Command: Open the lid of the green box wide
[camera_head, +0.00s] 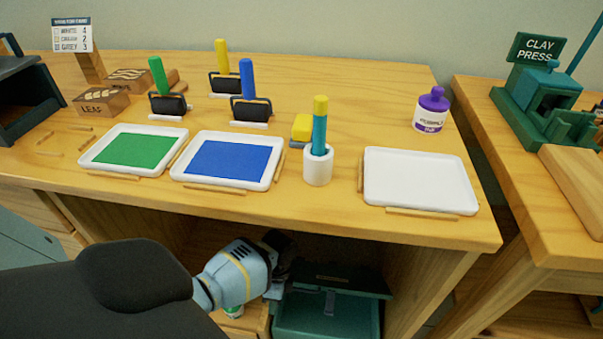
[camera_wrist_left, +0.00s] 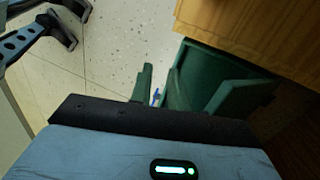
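The green box (camera_head: 326,315) sits on the lower level under the table, with its dark lid panel (camera_head: 340,279) at the top and a grey latch-like strip on its front. My left gripper (camera_head: 279,277) is at the box's left side, partly in shadow; its fingertips are hard to make out. In the left wrist view, the green box (camera_wrist_left: 190,80) lies just beyond my dark gripper body, with a green panel (camera_wrist_left: 240,105) standing at a slant. I cannot tell how far the lid is raised. What looks like my right gripper (camera_wrist_left: 74,25) shows at upper left, fingers apart, empty.
The wooden tabletop (camera_head: 330,75) overhangs the box. It carries a green tray (camera_head: 85,158), a blue tray (camera_head: 177,172), a white tray (camera_head: 420,180) and a white cup (camera_head: 317,172). A wooden table leg stands right of the box.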

